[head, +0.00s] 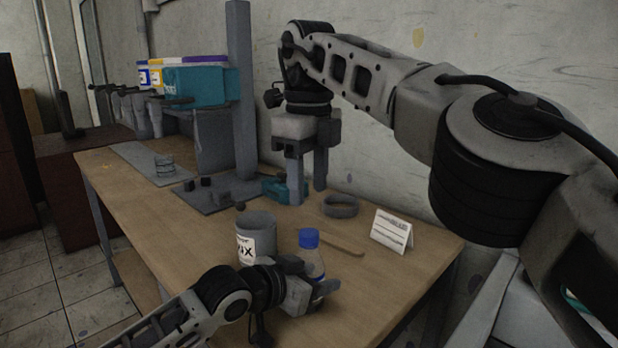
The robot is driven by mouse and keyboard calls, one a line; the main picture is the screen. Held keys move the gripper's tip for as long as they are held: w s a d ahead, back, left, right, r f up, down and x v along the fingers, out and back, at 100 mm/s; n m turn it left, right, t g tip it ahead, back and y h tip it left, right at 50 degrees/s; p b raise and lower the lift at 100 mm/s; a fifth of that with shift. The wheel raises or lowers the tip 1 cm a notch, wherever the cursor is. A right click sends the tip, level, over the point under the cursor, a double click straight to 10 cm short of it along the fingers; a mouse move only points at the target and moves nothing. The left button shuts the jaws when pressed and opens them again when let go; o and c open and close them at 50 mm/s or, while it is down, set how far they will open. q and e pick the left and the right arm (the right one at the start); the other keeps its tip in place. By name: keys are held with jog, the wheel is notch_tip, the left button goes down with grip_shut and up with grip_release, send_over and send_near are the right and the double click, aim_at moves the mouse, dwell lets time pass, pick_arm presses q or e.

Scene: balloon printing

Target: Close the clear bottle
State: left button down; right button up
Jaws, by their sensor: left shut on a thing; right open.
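The clear bottle (313,265) stands upright near the front of the wooden table, with a blue cap (309,238) on its top. I cannot tell how tightly the cap sits. My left gripper (318,291) is shut on the bottle's lower body and hides that part. My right gripper (308,193) points down with its fingers apart and empty. It is behind the bottle, near a small teal object (273,187), and apart from the cap.
A grey cup (257,230) with a white label stands left of the bottle. A wooden stick (341,244), a grey ring (340,206) and a white card (391,231) lie or stand to the right. A grey post (240,95) and teal box (195,87) rise behind.

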aim_at(309, 232)
jog(key=shift+r+n, duration=0.2)
jog(key=shift+n, duration=1)
jog(key=shift+f, duration=0.1)
jog(key=shift+f, duration=3.95)
jog(key=c, duration=1)
jog(key=o, duration=1.1)
jog(key=shift+o, duration=0.2)
jog(key=shift+r, duration=0.1)
